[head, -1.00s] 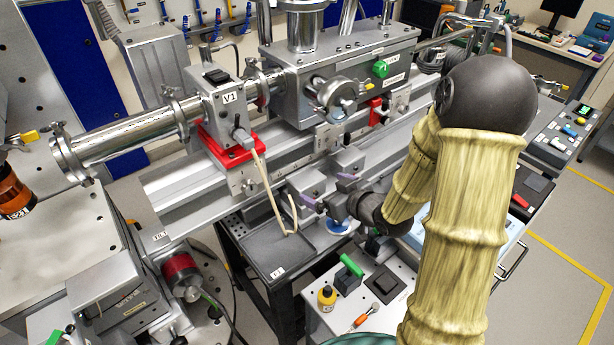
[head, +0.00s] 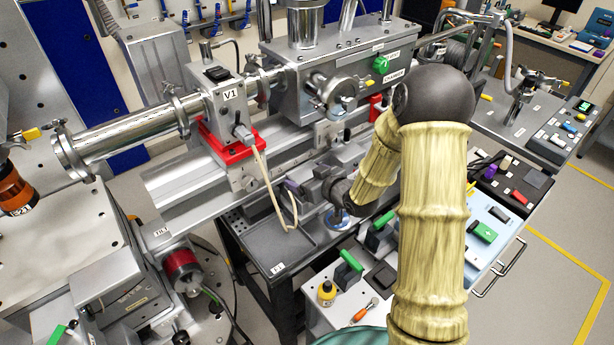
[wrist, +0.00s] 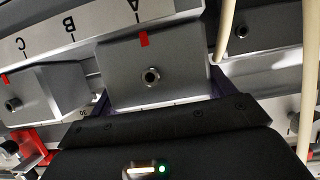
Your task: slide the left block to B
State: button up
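The left block, a grey block (wrist: 152,72) with a red mark and a round socket, fills the middle of the wrist view. Its red mark lines up with the letter A (wrist: 136,6). The letter B (wrist: 69,22) is on the same scale, to the left in this view. My gripper (wrist: 160,97) has its purple fingers on either side of the block, close against its sides; whether they press on it does not show. In the head view my gripper (head: 305,185) is at the rail, largely covering the block. A second grey block (wrist: 38,95) with a red mark sits near C.
A pale cable (head: 267,187) hangs from the V1 unit (head: 228,98) close beside my gripper; it also shows at the right of the wrist view (wrist: 226,30). A dark tray (head: 275,245) lies below the rail. A green-handled switch (head: 348,265) stands nearer.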

jog(key=c, duration=0.7)
jog(key=shift+o, duration=0.2)
